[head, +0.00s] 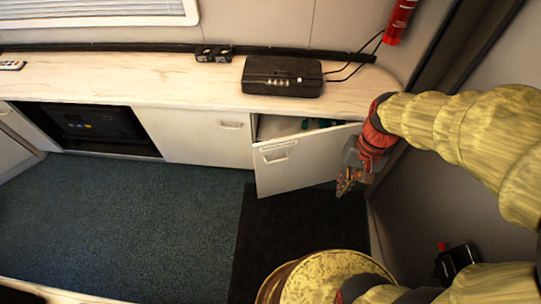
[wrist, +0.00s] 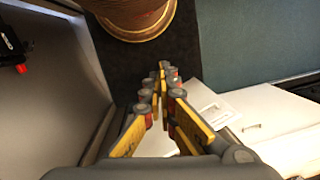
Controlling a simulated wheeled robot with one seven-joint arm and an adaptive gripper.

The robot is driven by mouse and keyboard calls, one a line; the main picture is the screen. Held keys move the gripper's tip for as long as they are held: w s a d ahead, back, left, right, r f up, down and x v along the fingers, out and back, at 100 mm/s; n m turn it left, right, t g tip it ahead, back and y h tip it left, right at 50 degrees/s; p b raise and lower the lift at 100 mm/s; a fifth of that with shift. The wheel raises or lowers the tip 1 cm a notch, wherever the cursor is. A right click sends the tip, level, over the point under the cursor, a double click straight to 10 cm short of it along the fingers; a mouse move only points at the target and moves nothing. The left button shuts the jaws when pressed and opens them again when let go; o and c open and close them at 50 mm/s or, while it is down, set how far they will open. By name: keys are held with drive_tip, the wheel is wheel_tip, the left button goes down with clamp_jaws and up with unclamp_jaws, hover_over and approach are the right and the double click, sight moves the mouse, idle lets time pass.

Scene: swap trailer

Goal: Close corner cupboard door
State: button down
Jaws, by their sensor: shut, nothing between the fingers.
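The white corner cupboard door (head: 310,170) stands partly open under the right part of the counter. Its handle (head: 275,156) is near its left edge, which is swung out from the cabinet front. Over its top edge I see a dark gap into the cupboard with small teal things inside. My gripper (head: 347,186) is shut and empty, low by the door's right end; I cannot tell if it touches the door. In the wrist view the shut fingers (wrist: 160,80) point toward the dark mat, with the door (wrist: 225,105) to their right, partly hidden behind the fingers.
A closed cupboard door (head: 195,135) adjoins on the left. A black case (head: 282,76) sits on the wooden counter (head: 170,85). A grey wall (head: 425,200) is close on the right, with a black and red item (head: 457,262). Carpet (head: 130,210) at left is clear.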

drive_tip(key=a+f+m+g+y, duration=0.25)
drive_tip(key=f+m, duration=0.25)
drive_tip(key=f, duration=0.3)
drive_tip(key=a+f+m+g+y, duration=0.2)
drive_tip(key=a+f+m+y, duration=0.2)
drive_tip(key=f, duration=0.3)
drive_tip(key=m+t+y+b, duration=0.3)
drive_tip(key=m+t+y, duration=0.4)
drive_tip(key=m+t, duration=1.55)
approach(259, 150)
wheel_tip(259, 150, up, 4)
drive_tip(key=a+m+g, duration=0.1)
drive_tip(key=m+g, duration=0.6)
drive_tip(key=m, duration=0.1)
drive_tip(key=w, duration=0.2)
drive_tip(key=w+b, duration=0.1)
drive_tip(key=shift+w+a, duration=0.3)
drive_tip(key=shift+w, duration=0.15)
drive_tip(key=shift+r, duration=0.1)
